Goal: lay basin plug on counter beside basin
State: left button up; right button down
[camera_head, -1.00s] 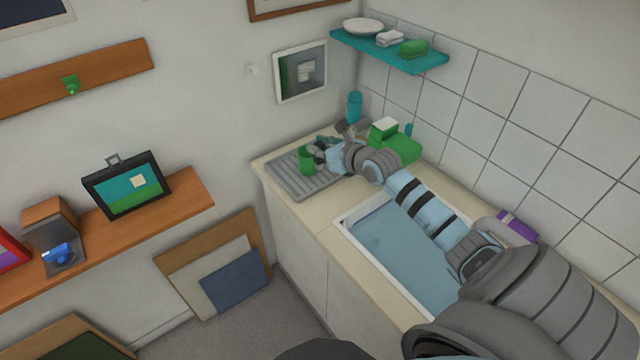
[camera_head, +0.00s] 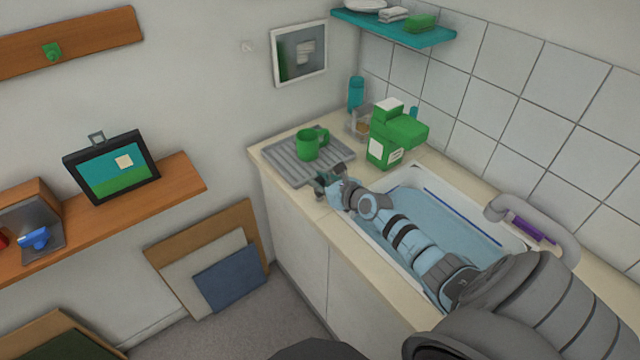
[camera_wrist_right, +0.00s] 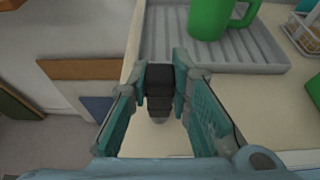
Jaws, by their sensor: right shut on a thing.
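The basin plug (camera_wrist_right: 160,88) is a small dark, stepped piece between my right fingertips in the wrist view; I cannot make it out in the head view. My right gripper (camera_wrist_right: 162,80) is shut on it. In the head view this gripper (camera_head: 325,184) is over the pale counter (camera_head: 318,208), between the draining tray and the near left corner of the basin, close to the front edge. The white-rimmed basin (camera_head: 365,237) holds blue water, and my right arm reaches across it. Pale counter shows below the plug in the wrist view. My left gripper is not in view.
A green mug (camera_head: 307,146) stands on the grey ribbed draining tray (camera_head: 290,165). A green box-like container (camera_head: 395,135) and a teal bottle (camera_head: 356,93) stand behind. A grey tap (camera_head: 560,225) and a purple item (camera_head: 533,229) are at the basin's back right.

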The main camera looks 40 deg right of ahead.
jog(key=shift+f, duration=0.15)
jog(key=c, duration=1.5)
grip_release()
jog(key=shift+o, duration=0.2)
jog(key=shift+s+r+p, duration=0.2)
jog(key=shift+r+p, duration=0.15)
jog(key=shift+r, duration=0.05)
jog(key=p+v, duration=0.7)
jog(key=v, duration=0.4)
jog(key=shift+s+p, duration=0.3)
jog(key=shift+a, duration=0.1)
